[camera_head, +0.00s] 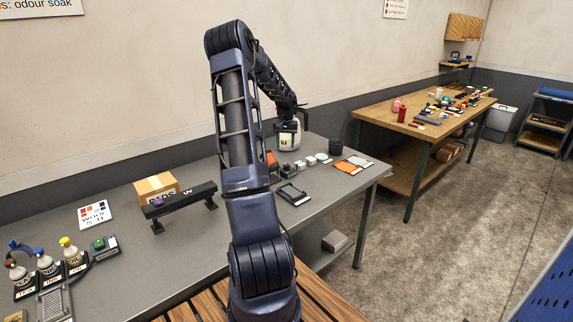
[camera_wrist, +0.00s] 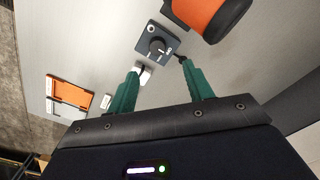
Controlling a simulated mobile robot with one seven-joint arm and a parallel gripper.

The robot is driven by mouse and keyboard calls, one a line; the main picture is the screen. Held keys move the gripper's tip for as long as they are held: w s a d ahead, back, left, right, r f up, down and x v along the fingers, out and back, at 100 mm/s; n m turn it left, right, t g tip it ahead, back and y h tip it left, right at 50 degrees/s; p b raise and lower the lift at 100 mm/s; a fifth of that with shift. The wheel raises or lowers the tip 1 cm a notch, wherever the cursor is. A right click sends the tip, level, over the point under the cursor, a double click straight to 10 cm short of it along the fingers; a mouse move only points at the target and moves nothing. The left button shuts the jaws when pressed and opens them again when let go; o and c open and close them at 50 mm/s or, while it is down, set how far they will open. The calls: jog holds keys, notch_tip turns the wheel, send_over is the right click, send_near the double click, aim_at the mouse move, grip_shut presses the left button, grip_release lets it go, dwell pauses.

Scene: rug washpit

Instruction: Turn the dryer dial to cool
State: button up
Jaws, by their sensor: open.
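The dial (camera_wrist: 157,46) is a round black knob with a light mark, on a small dark box with a white marking in the wrist view. My gripper (camera_wrist: 159,68) is open, with its green fingers apart and nothing between them. The fingertips are near the lower edge of the dial box, one to each side in the picture; I cannot tell how high they are above it. An orange and black rounded body (camera_wrist: 203,14) lies beside the box at top right; I cannot tell whether it is the dryer. In the head view my arm hides much of this area.
The grey table (camera_head: 210,215) holds small white blocks, an orange sheet (camera_head: 348,168), a dark cup (camera_head: 336,145), a cardboard box (camera_head: 155,187) and a black rail stand (camera_head: 183,205). Labelled bottles stand at front left. A wooden table (camera_head: 400,112) stands beyond a floor gap.

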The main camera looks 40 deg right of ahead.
aim_at(287, 165)
jog(key=f, duration=1.1)
jog(key=shift+d+f, duration=0.15)
jog(key=shift+d, duration=0.15)
jog(key=c, duration=1)
jog(key=shift+o, duration=0.2)
